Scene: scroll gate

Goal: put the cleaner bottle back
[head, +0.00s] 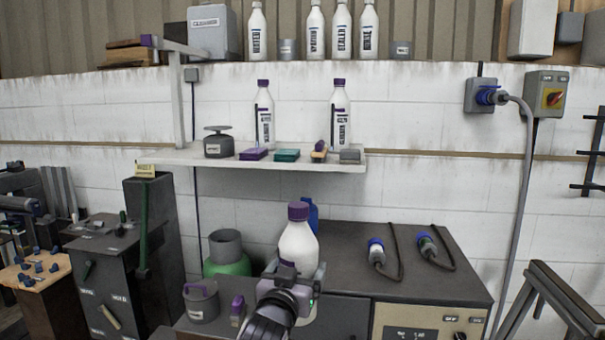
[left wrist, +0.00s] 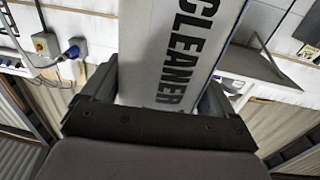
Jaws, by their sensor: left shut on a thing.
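The cleaner bottle (head: 298,245), white with a purple cap, stands upright in my left gripper (head: 292,280) in front of the dark workbench. In the left wrist view the bottle (left wrist: 175,50) fills the space between the fingers, with the word CLEANER on its side. My left gripper is shut on it. The bottle's lower part is partly hidden by the gripper. A white wall shelf (head: 200,157) holds two similar purple-capped bottles (head: 264,115) and (head: 340,115), with a gap between them. My right gripper is not in view.
Along the shelf front stand a dark scale (head: 217,143), a purple block (head: 253,154), a teal block (head: 287,155), a brush (head: 320,152) and a grey block (head: 350,156). A blue container (head: 310,213) is behind the held bottle. Plugs with cables (head: 376,252) lie on the bench (head: 340,235).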

